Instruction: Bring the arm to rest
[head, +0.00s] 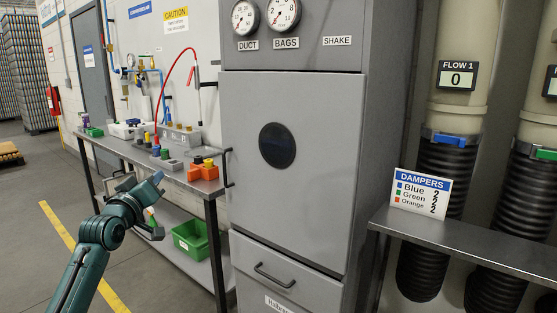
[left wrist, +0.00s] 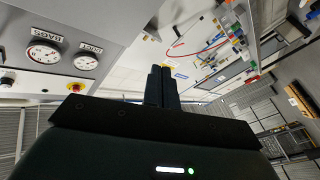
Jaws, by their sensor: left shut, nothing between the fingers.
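My left arm comes in from the lower left in the head view. Its gripper (head: 156,179) is raised in front of the workbench, pointing up and to the right. In the left wrist view the two dark fingers (left wrist: 161,78) are together, with nothing between them. The gripper appears apart from the bench and the cabinet. My right gripper is in neither view.
A steel workbench (head: 178,176) with small coloured parts stands behind the left gripper, a green bin (head: 190,238) below. A grey cabinet (head: 290,190) with gauges stands in the middle. A shelf (head: 470,240) with a dampers sign (head: 420,193) is at right.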

